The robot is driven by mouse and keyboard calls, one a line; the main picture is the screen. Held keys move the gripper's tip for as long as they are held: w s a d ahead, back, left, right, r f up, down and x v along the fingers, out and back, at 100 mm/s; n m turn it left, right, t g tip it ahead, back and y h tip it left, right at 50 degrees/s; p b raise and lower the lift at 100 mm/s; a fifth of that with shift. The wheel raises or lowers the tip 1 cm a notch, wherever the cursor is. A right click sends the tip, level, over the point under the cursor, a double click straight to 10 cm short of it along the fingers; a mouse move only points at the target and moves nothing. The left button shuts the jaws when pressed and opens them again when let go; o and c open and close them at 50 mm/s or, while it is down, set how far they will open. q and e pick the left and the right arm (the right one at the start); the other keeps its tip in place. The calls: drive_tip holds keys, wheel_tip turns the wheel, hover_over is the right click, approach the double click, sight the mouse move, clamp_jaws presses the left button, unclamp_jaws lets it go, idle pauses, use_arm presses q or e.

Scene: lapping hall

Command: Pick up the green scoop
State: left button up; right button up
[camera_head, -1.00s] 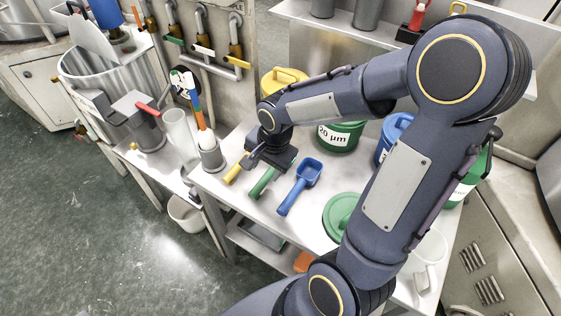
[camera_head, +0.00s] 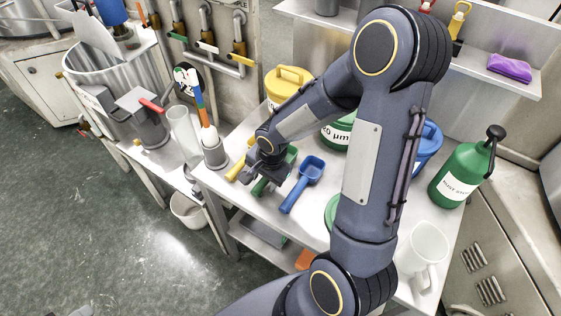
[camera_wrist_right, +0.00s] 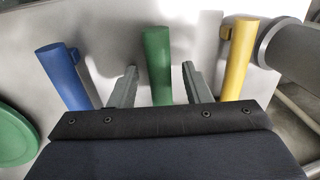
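The green scoop (camera_head: 291,154) lies on the metal table between a blue scoop (camera_head: 311,170) and a yellow scoop (camera_head: 236,171). My right gripper (camera_head: 263,182) is over it and hides its middle in the head view. In the right wrist view the green handle (camera_wrist_right: 157,50) stands between the two open fingers of my right gripper (camera_wrist_right: 159,69), with a gap on each side. The blue handle (camera_wrist_right: 61,72) is outside the left finger and the yellow handle (camera_wrist_right: 238,62) outside the right finger. My left gripper is not in view.
A metal cup with brushes (camera_head: 215,154) stands left of the scoops. Behind are a yellow-lidded tub (camera_head: 288,77) and a green tub (camera_head: 338,131). A green bottle (camera_head: 459,178) and a white jug (camera_head: 424,250) stand at the right. Bare tabletop lies in front of the scoops.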

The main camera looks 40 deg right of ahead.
clamp_jaws()
drive_tip(key=shift+r, duration=0.55)
wheel_tip(320, 180, up, 2)
drive_tip(key=shift+w+r, duration=0.1)
drive_tip(key=shift+r, duration=0.15)
drive_tip(key=s+a+r+b, duration=0.1)
drive_tip(key=s+a+r, duration=0.7)
drive_tip(key=s, duration=0.3)
drive_tip(key=shift+a+r, duration=0.3)
drive_tip(key=shift+r, duration=0.4)
